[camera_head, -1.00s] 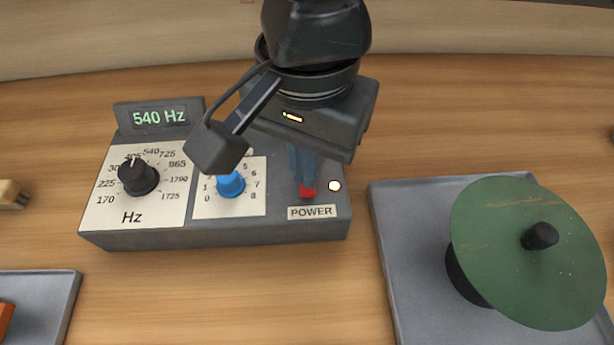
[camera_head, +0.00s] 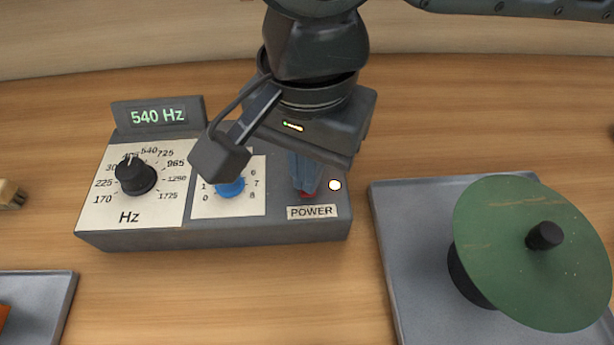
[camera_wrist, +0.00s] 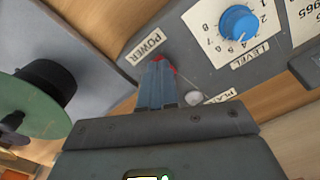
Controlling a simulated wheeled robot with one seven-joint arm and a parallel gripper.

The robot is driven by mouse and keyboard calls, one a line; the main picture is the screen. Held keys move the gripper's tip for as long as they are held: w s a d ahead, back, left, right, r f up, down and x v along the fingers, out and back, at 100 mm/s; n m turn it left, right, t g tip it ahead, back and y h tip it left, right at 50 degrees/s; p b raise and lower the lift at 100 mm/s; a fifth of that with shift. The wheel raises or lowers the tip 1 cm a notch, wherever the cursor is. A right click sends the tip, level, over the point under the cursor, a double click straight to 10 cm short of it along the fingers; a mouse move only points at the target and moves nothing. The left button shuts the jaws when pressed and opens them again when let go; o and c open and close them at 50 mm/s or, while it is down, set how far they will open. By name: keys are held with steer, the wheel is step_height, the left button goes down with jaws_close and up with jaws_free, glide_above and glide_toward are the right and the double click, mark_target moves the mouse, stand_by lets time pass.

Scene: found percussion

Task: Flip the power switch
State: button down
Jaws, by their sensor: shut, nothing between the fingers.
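The red power switch (camera_head: 307,195) is on the right part of the dark grey control box (camera_head: 240,228), just above the POWER label (camera_head: 312,211). My gripper (camera_head: 305,188) is shut and empty, with its fingertips over the switch and hiding most of it. In the wrist view the fingertips (camera_wrist: 159,66) are at the red switch (camera_wrist: 168,62), and I cannot tell whether they touch it. A pale round lamp (camera_head: 334,185) is to the right of the switch. The display (camera_head: 158,116) reads 540 Hz.
A black Hz knob (camera_head: 136,177) and a blue level knob (camera_head: 230,187) are left of the switch. A grey tray (camera_head: 400,250) with a green disc (camera_head: 530,250) on a black stand is at right. Another tray (camera_head: 45,300) is at lower left. Bare wood lies in front of the box.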

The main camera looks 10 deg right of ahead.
steer(key=shift+f, duration=0.5)
steer(key=shift+r, duration=0.2)
step_height(320, 180, up, 7)
steer(key=p, duration=0.7)
steer(key=shift+f, duration=0.1)
stand_by(0.7)
